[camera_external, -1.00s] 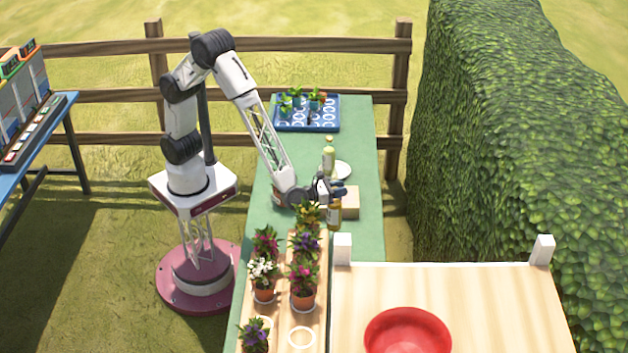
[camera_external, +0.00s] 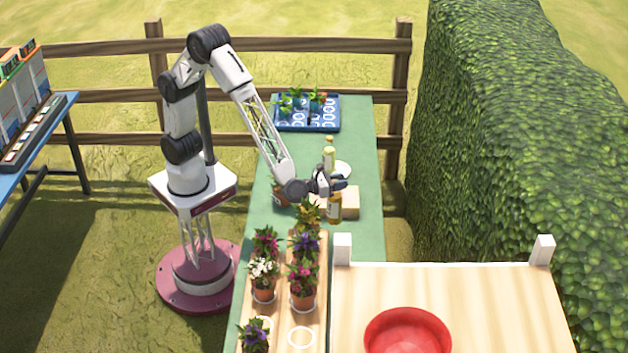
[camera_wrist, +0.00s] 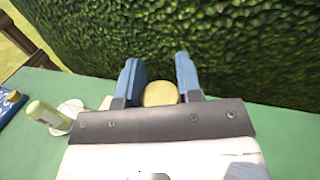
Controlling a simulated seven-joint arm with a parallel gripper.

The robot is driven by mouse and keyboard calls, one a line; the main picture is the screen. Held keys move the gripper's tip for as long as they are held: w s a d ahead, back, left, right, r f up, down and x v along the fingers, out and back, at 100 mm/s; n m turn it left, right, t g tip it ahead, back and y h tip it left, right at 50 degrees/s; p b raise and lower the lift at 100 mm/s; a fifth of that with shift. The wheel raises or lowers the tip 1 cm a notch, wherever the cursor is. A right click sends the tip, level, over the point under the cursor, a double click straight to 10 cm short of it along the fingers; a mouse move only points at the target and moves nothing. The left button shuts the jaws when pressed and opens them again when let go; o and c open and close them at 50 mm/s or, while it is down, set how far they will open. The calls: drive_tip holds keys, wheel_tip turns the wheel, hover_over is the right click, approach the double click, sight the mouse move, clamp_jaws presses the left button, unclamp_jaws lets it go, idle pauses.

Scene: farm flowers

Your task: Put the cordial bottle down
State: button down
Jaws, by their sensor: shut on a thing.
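The amber cordial bottle (camera_external: 334,209) hangs roughly upright below my gripper (camera_external: 337,184), in front of a wooden block. In the wrist view my gripper (camera_wrist: 160,80) has its two blue fingers on either side of the bottle's round yellowish top (camera_wrist: 160,94). My gripper is shut on this bottle. Whether the bottle's base touches the green table (camera_external: 358,240) cannot be told. A second, pale green bottle (camera_external: 329,157) stands farther back beside a white disc (camera_external: 343,169); both also show at left in the wrist view.
The wooden block (camera_external: 350,203) is close beside the held bottle. Potted flowers (camera_external: 303,272) stand on wooden racks in front. A blue tray (camera_external: 290,126) with seedlings is at the back. A pale wooden table with a red bowl (camera_external: 407,335) is front right; a hedge (camera_external: 500,150) lies beyond.

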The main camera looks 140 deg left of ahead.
drive_tip(key=shift+w+r, duration=0.1)
drive_tip(key=shift+r, duration=0.05)
drive_tip(key=shift+w+d+r+t, duration=0.15)
drive_tip(key=shift+w+r+t, duration=0.1)
drive_tip(key=shift+w+t, duration=0.1)
drive_tip(key=w+d+r+m+t+h, duration=0.3)
drive_tip(key=w+d+r, duration=0.2)
drive_tip(key=r, duration=0.3)
drive_tip(key=w+d+r+m+t+h, duration=0.3)
drive_tip(key=w+d+r+t, duration=0.15)
drive_tip(key=r, duration=0.35)
drive_tip(key=s+d+r+m+t+h, duration=0.1)
drive_tip(key=d+r+m+h, duration=0.2)
drive_tip(key=r, duration=0.6)
drive_tip(key=s+d+r+m+t+h, duration=0.1)
drive_tip(key=d+r+m+h, duration=0.2)
drive_tip(key=d+r+h, duration=0.4)
drive_tip(key=shift+s+d+r+m, duration=0.4)
drive_tip(key=shift+d+r, duration=0.95)
drive_tip(key=shift+d, duration=0.35)
drive_tip(key=shift+r, duration=0.15)
